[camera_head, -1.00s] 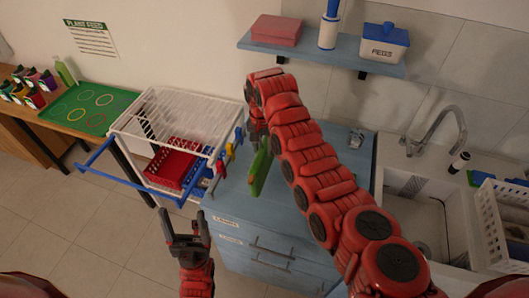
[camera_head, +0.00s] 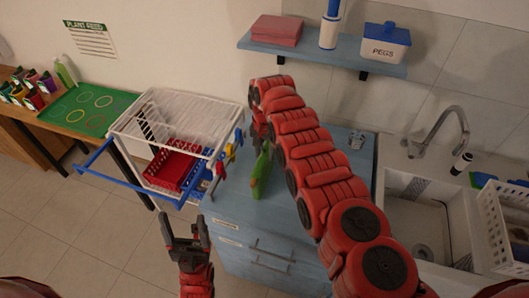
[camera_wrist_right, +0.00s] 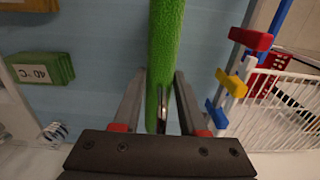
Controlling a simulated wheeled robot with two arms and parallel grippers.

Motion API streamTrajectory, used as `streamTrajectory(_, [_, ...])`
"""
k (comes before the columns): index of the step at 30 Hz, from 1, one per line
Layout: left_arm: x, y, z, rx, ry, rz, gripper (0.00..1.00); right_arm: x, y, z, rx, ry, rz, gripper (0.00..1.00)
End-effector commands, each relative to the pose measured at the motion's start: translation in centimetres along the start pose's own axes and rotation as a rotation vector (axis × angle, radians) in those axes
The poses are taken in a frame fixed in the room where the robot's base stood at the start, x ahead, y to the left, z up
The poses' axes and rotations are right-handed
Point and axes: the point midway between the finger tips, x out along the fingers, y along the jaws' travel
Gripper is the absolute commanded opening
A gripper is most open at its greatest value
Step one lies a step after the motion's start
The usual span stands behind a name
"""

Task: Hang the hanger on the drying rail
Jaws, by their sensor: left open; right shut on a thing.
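A fuzzy green thing (camera_head: 261,172), which I take to be the hanger with its cover, hangs from my right gripper (camera_head: 262,132) above the blue counter. That gripper is partly hidden by my own arm. In the right wrist view the green thing (camera_wrist_right: 166,45) runs between the two fingers of the gripper (camera_wrist_right: 158,80), with a thin metal part (camera_wrist_right: 162,108) beside it. The blue drying rail (camera_head: 120,182) sticks out along the front of the white wire rack, left of the held thing. My left gripper (camera_head: 184,228) is open and empty, below the rack.
The white wire rack (camera_head: 205,105) holds a red basket (camera_head: 170,168). Coloured pegs (camera_head: 231,152) line its right side, near the held thing. A sink (camera_head: 420,215) is at right. A shelf (camera_head: 345,57) is above.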

Motion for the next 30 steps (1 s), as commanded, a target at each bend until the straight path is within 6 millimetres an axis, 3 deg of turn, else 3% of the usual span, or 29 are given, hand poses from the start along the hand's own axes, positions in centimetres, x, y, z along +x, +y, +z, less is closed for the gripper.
streamTrajectory(3, [-0.4,0.0,0.1,0.0,0.0,0.0,0.75,0.3,0.0,0.0,0.0,0.001,0.0,0.0])
streamTrajectory(4, [-0.3,0.0,0.1,0.0,0.0,0.0,0.75,0.2,0.0,0.0,0.0,0.001,0.0,0.45])
streamTrajectory(9, [-0.2,0.0,0.0,0.0,0.0,0.0,0.75,0.2,0.0,0.0,0.0,0.001,0.0,0.72])
streamTrajectory(20, [0.3,0.0,-0.1,0.0,0.0,0.0,0.75,-0.5,0.0,-0.1,0.001,0.001,0.0,0.72])
streamTrajectory(26, [2.1,-0.1,-0.3,0.0,0.0,0.0,0.75,-3.8,0.0,-0.2,0.002,0.005,-0.004,0.72])
streamTrajectory(27, [0.8,0.0,-0.1,0.0,0.001,0.0,0.75,-3.9,-0.1,-0.3,0.002,0.008,-0.006,0.72])
streamTrajectory(30, [-0.3,0.0,0.1,0.0,-0.001,0.0,0.75,-6.1,-0.1,-0.2,0.002,0.01,-0.007,0.72])
